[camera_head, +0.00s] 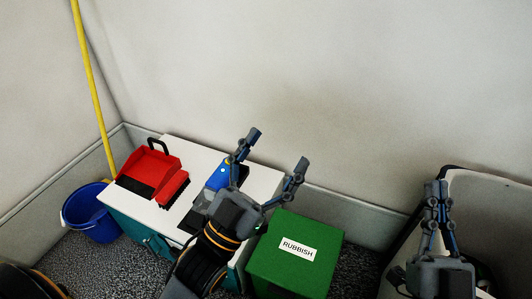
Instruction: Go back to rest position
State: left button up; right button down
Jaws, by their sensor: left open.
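My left gripper (277,150) is open, its two fingers spread wide with nothing between their tips. It hangs over the right part of the white-topped cabinet (262,183). A blue item (217,178) on the cabinet top shows just left of it and is partly hidden by the gripper. My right gripper (437,185) is at the lower right, in front of a light-coloured, dark-edged container (490,190). Its fingers are close together and pointing up in the picture, with nothing visible between them.
A red dustpan (152,167) and red brush (172,187) lie on the cabinet's left part. A green RUBBISH box (285,265) stands right of the cabinet. A blue bucket (92,215) and yellow pole (92,80) are at left. Walls close the back.

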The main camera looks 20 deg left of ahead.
pick_arm(q)
jog(key=shift+a+f+n+y, duration=0.2)
jog(key=shift+a+n+y, duration=0.35)
jog(key=shift+n+y, duration=0.3)
jog(key=shift+a+f+n+y, duration=0.15)
jog(key=shift+a+n+y, duration=0.45)
jog(key=shift+n, duration=0.35)
jog(key=shift+d, duration=0.15)
